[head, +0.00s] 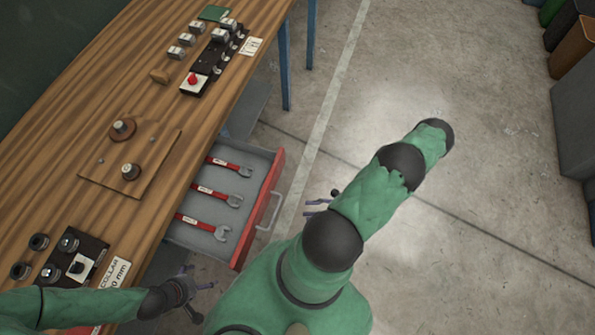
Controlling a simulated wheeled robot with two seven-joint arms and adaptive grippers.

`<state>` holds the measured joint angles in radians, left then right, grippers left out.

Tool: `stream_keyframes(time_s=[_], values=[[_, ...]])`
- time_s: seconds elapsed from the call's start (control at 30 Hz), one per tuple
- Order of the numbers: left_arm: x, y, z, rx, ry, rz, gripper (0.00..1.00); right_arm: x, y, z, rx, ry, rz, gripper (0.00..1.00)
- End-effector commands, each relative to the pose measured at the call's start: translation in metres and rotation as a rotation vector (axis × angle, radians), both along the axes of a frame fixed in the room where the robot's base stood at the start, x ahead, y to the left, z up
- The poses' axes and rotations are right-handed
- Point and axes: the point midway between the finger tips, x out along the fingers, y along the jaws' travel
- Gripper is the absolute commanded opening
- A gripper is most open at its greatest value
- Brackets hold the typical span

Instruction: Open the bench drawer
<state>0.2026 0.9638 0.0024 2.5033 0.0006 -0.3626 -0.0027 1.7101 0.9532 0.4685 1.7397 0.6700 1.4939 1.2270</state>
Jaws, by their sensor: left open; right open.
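The bench drawer (277,166) stands pulled out from under the wooden bench, with its grey inside showing. Its front is red, with a pale bar handle (276,212) on the outer face. Several red-handled wrenches (220,195) lie inside, side by side. My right gripper (314,207) is open, mostly hidden behind my green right arm; its fingers show just right of the handle, apart from it in the picture. My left gripper (198,291) is open and empty, near the bench edge below the drawer's near end.
The wooden bench (60,200) carries a board with two round knobs (150,185), a black block with a red button (192,79) and a collar fixture (82,262). Blue bench legs (284,65) stand beyond the drawer.

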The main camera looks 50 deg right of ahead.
Motion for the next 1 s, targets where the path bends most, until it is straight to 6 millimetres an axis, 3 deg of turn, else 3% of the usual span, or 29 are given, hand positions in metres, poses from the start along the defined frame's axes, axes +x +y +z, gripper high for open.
stream_keyframes(time_s=[0.27, 1.0], values=[[0.000, 0.000, 0.000, 0.000, 0.000, 0.000, 0.93, -0.015, -0.014, -0.004, -0.002, 0.000, 0.001, 0.44], [0.000, 0.000, 0.000, 0.000, 0.000, 0.000, 0.93, -0.016, -0.015, -0.004, 0.000, 0.000, 0.000, 0.44]])
